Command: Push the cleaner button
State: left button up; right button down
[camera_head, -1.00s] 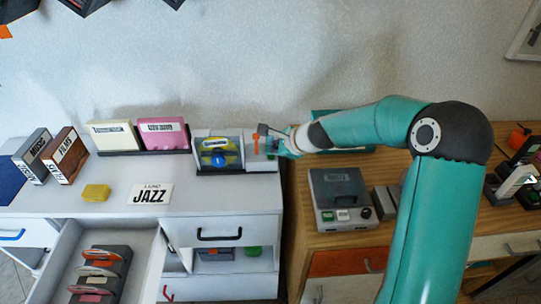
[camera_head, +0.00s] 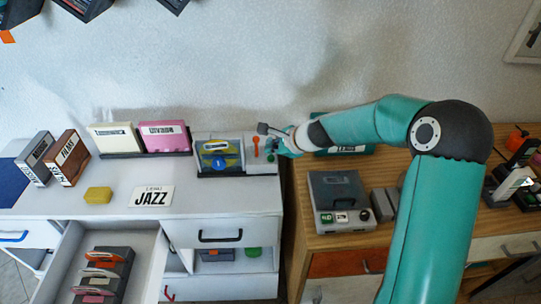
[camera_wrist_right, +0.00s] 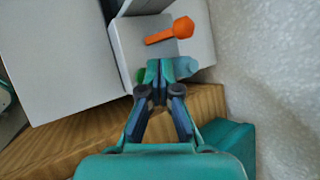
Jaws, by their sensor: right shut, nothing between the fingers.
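The cleaner (camera_head: 262,167) is a pale box with a dark, clear-fronted bay holding a yellow and blue disc (camera_head: 220,156), at the right end of the white cabinet. An orange lever (camera_head: 256,147) stands on its right part; it also shows in the right wrist view (camera_wrist_right: 170,32). A green button (camera_head: 271,158) sits near the lever and shows partly behind a finger in the wrist view (camera_wrist_right: 140,75). My right gripper (camera_head: 272,144) is shut and empty, its tips just over the button's side of the cleaner. Contact cannot be told. My left gripper is out of view.
Cream and pink cases (camera_head: 164,136) stand left of the cleaner. A JAZZ card (camera_head: 152,196) and yellow block (camera_head: 98,195) lie in front. A grey player (camera_head: 341,195) sits on the wooden cabinet (camera_head: 300,222) at right. A white drawer (camera_head: 146,262) is open at front.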

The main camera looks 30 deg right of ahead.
aim_at(272, 159)
jog(key=shift+r, duration=0.1)
notch_tip(272, 159, up, 5)
jog(key=p, duration=0.5)
jog(key=shift+a, duration=0.1)
dwell(0.8)
